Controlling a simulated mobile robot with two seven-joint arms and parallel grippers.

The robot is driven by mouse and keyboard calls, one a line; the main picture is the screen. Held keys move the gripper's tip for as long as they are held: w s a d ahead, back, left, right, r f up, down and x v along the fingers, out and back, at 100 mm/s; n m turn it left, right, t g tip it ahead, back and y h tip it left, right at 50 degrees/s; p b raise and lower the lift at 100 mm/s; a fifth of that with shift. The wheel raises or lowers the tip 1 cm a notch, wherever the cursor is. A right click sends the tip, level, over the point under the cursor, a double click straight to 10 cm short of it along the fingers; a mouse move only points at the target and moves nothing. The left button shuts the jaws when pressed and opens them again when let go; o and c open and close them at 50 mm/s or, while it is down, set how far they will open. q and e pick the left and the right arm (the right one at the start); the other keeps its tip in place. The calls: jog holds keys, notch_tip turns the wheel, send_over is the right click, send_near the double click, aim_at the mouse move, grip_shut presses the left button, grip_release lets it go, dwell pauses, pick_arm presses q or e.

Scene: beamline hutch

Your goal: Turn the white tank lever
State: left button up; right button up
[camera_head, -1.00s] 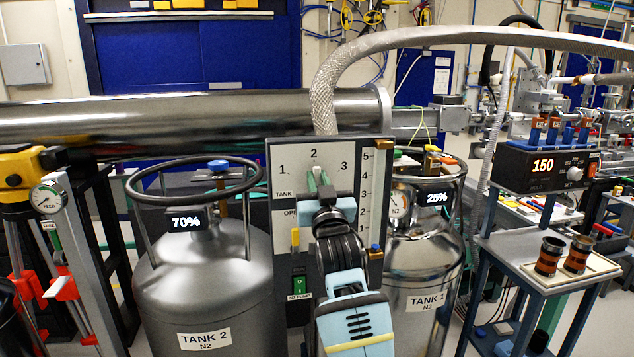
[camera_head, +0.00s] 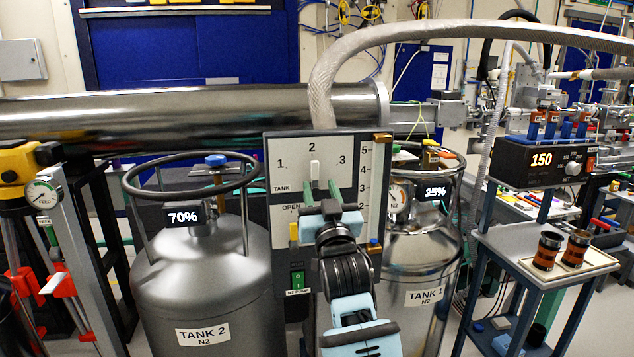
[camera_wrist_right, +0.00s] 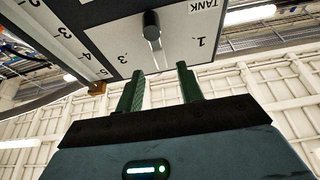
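The white tank lever (camera_head: 315,171) stands upright on the grey-white panel (camera_head: 284,151), just below the number 2, with 1 to its left and 3 to its right. In the right wrist view the lever (camera_wrist_right: 155,45) shows in front of the fingers, by a dark knob. My right gripper (camera_head: 322,190) is open and empty, with its green fingers spread just below the lever in the head view. In the right wrist view a clear gap shows between the fingers (camera_wrist_right: 160,88). I see no contact with the lever. My left gripper is not in view.
Tank 2 (camera_head: 205,285) stands left of the panel and Tank 1 (camera_head: 425,270) right of it, both with ring handles. A thick braided hose (camera_head: 322,95) arches down behind the panel. A green switch (camera_head: 298,281) sits low on the panel.

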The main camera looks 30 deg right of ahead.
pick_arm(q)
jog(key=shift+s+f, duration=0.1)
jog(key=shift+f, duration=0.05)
pick_arm(e)
jog(key=shift+v, duration=1.35)
